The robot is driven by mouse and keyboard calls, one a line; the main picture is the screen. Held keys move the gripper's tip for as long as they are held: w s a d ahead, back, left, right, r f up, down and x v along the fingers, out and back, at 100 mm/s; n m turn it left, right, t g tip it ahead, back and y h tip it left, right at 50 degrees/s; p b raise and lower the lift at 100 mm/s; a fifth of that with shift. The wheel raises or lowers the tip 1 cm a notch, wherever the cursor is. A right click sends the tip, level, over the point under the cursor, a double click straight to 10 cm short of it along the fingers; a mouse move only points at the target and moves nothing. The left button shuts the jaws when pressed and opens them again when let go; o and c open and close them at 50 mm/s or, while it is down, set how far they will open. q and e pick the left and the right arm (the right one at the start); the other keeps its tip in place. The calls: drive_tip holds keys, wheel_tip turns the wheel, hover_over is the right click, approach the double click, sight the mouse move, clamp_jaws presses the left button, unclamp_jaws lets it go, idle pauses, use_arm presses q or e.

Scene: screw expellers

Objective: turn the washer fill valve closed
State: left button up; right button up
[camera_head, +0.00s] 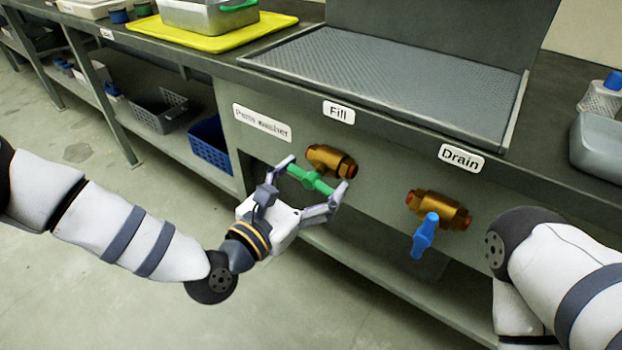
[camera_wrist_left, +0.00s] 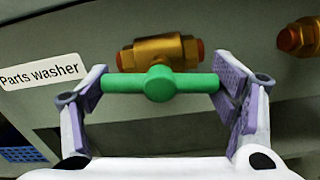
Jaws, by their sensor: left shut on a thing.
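The fill valve has a brass body (camera_head: 332,160) under the "Fill" label (camera_head: 338,112) on the front of the parts washer (camera_head: 262,122). Its green handle (camera_head: 312,179) is a bar with a round hub in the middle. My left gripper (camera_head: 314,179) is shut on the green handle, with one finger at each end. In the left wrist view the green handle (camera_wrist_left: 160,84) lies level between the purple finger pads, with the brass body (camera_wrist_left: 160,52) just behind it. The handle lies in line with the brass body there. My right gripper is not in view.
A drain valve with a brass body (camera_head: 440,208) and a blue handle (camera_head: 425,236) pointing down is to the right, below the "Drain" label (camera_head: 461,158). A blue basket (camera_head: 210,145) stands on the lower shelf at left. The perforated washer top (camera_head: 390,85) is above.

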use_arm(q)
drive_tip(key=m, duration=1.2)
drive_tip(key=shift+r+p, duration=0.1)
drive_tip(key=shift+p, duration=0.25)
drive_tip(key=shift+m+p, duration=0.3)
drive_tip(key=shift+m, duration=1.6)
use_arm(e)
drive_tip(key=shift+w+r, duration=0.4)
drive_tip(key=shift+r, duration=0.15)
use_arm(q)
drive_tip(key=shift+m, duration=0.3)
drive_tip(key=o, duration=1.2)
drive_tip(key=shift+c, duration=0.2)
